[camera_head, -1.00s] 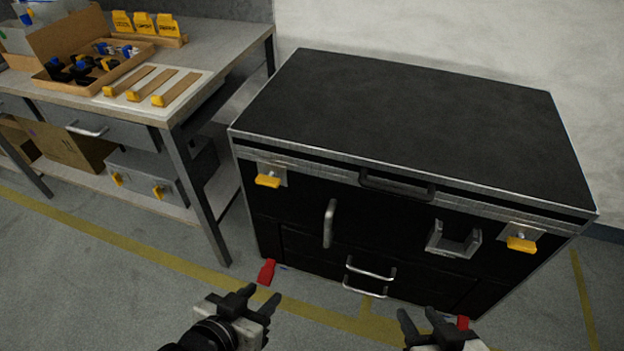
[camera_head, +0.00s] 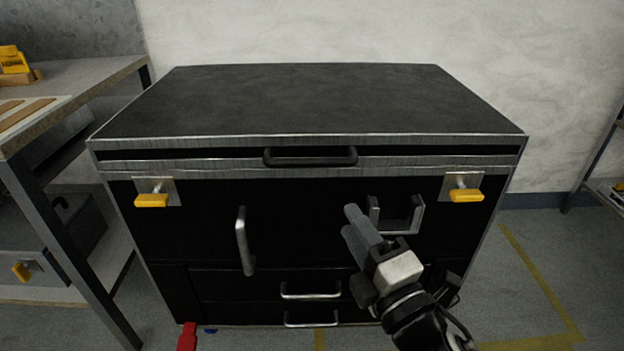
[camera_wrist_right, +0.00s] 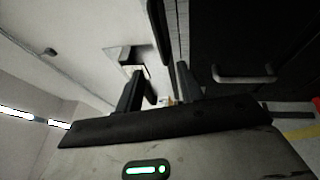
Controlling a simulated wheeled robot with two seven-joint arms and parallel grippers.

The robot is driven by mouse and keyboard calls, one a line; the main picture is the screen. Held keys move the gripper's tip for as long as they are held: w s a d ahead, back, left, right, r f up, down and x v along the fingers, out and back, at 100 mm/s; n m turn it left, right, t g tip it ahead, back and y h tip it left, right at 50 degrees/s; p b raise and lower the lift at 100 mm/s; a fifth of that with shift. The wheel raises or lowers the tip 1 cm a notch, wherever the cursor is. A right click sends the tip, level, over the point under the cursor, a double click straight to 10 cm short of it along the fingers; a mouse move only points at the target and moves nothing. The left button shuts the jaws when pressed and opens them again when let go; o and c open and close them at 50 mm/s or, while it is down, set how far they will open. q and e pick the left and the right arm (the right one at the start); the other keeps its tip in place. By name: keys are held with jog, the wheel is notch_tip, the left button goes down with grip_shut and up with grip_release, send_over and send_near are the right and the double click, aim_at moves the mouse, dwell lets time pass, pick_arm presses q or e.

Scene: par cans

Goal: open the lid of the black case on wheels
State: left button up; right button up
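The black case (camera_head: 200,235) stands straight ahead in the head view. Its flat black lid (camera_head: 305,98) is down, with metal edging and a dark handle (camera_head: 310,157) at the middle of its front. A yellow-tabbed latch (camera_head: 151,199) sits at the front left and another latch (camera_head: 466,195) at the front right. My right gripper (camera_head: 352,225) is raised in front of the case, below the lid handle and left of a metal bracket (camera_head: 397,214). In the right wrist view its two fingers (camera_wrist_right: 157,88) are apart with nothing visibly held. My left gripper is out of view.
A workbench (camera_head: 75,82) stands close on the left, with a grey box (camera_head: 62,235) on its lower shelf. A red tab (camera_head: 187,337) shows at the case's lower left. Floor at the right is clear, with yellow lines (camera_head: 540,285). A wall stands behind.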

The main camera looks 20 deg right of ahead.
aim_at(315, 165)
jog(key=x, duration=1.5)
jog(key=shift+w, duration=0.2)
jog(key=shift+r, duration=0.1)
grip_shut()
